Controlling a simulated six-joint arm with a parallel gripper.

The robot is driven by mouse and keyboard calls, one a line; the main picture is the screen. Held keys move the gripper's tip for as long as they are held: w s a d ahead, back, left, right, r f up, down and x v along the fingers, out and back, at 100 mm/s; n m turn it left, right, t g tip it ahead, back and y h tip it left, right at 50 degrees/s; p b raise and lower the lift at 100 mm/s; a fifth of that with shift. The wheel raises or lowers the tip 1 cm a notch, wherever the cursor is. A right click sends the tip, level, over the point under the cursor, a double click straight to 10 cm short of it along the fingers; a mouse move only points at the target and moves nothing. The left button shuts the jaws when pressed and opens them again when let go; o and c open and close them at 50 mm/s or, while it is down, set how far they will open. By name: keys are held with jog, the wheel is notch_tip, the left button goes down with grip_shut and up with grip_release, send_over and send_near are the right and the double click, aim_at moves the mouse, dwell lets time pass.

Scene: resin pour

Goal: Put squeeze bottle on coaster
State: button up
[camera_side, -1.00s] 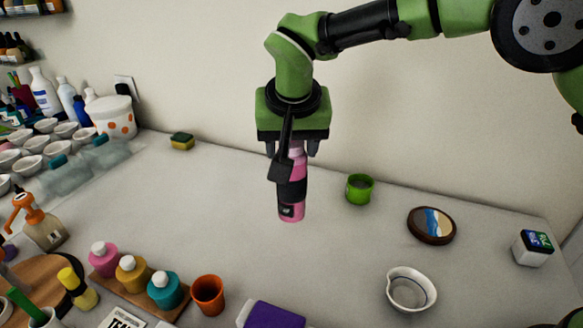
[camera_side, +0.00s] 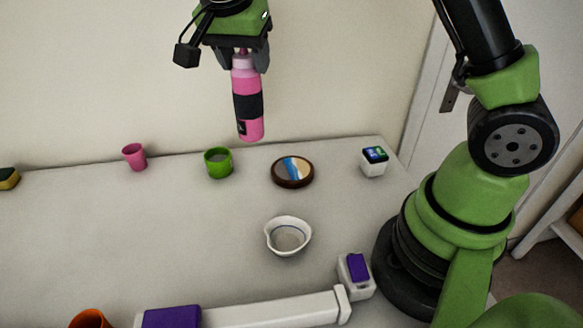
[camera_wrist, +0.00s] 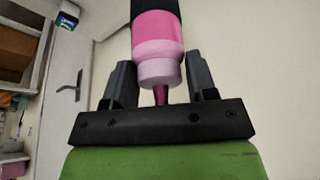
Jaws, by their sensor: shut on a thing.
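The pink squeeze bottle (camera_side: 249,126) with a dark band hangs upright in the air. My gripper (camera_side: 247,60) is shut on its upper end. The wrist view shows the bottle (camera_wrist: 158,32) between my gripper's two fingers (camera_wrist: 160,68), with its pale collar and dark pink nozzle towards the palm. The coaster (camera_side: 292,183) is a round brown disc with a blue, white and tan top, lying on the table. In the side view the bottle is above and to the left of the coaster, clear of it. Nothing covers the coaster.
A green cup (camera_side: 218,164) and a pink cup (camera_side: 135,157) stand left of the coaster. A small white device with a screen (camera_side: 374,162) is to its right. A white bowl (camera_side: 288,236) is in front. The left middle of the table (camera_side: 100,235) is bare.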

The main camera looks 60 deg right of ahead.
jog(key=s+d+m+g, duration=0.1)
jog(key=s+d+m, duration=0.3)
jog(key=s+d, duration=0.15)
notch_tip(320, 180, down, 10)
jog(key=shift+w+d, duration=0.2)
jog(key=shift+d, duration=0.15)
jog(key=o, duration=1.3)
